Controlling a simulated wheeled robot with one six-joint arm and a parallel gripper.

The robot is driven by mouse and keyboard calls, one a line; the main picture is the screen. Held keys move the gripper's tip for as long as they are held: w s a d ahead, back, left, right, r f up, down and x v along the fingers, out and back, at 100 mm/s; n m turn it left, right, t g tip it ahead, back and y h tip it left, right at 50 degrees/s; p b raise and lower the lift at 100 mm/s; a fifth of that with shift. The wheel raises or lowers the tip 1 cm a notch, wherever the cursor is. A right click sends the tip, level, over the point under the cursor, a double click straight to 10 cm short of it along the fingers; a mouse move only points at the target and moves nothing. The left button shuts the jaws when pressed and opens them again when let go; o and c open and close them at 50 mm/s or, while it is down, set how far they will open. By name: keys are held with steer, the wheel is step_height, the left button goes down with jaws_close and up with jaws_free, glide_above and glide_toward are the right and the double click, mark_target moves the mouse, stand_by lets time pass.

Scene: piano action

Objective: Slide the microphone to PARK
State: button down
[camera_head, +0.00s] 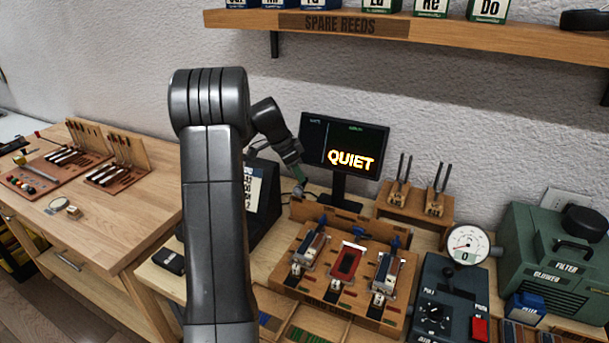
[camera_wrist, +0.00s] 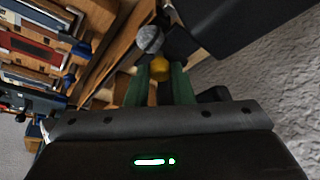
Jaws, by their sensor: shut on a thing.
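The microphone (camera_wrist: 150,40) shows in the wrist view as a grey mesh ball with a yellow collar (camera_wrist: 160,68) below it. My gripper (camera_wrist: 160,85) is shut on it, with a green finger on each side of the collar. In the head view my gripper (camera_head: 299,177) is at the back of the bench, between a dark angled panel and the monitor. The microphone is too small or hidden to make out there. No PARK mark can be read in either view.
A monitor (camera_head: 343,146) reading QUIET stands just right of my gripper. The dark panel (camera_head: 254,197) is close on its left. A wooden reed fixture (camera_head: 283,272) lies in front, with a dial gauge (camera_head: 467,244) and green machine (camera_head: 535,250) further right. A shelf (camera_head: 450,31) runs above.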

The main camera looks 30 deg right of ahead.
steer(key=shift+w+a, duration=0.1)
steer(key=shift+w, duration=0.05)
steer(key=c, duration=1.3)
jaws_free()
steer(key=shift+w+a, duration=0.1)
steer(key=shift+a, duration=0.05)
steer(key=shift+o, duration=0.2)
steer(key=shift+r, duration=0.15)
steer(key=b+v, duration=0.1)
steer(key=v, duration=1.2)
steer(key=shift+a+r, duration=0.15)
steer(key=shift+r, duration=0.1)
steer(key=x, duration=0.9)
steer(key=p+x, duration=0.1)
steer(key=x, duration=0.4)
steer(key=shift+s+d, duration=0.4)
steer(key=shift+d, duration=0.05)
steer(key=shift+s+d, duration=0.2)
steer(key=shift+s, duration=0.15)
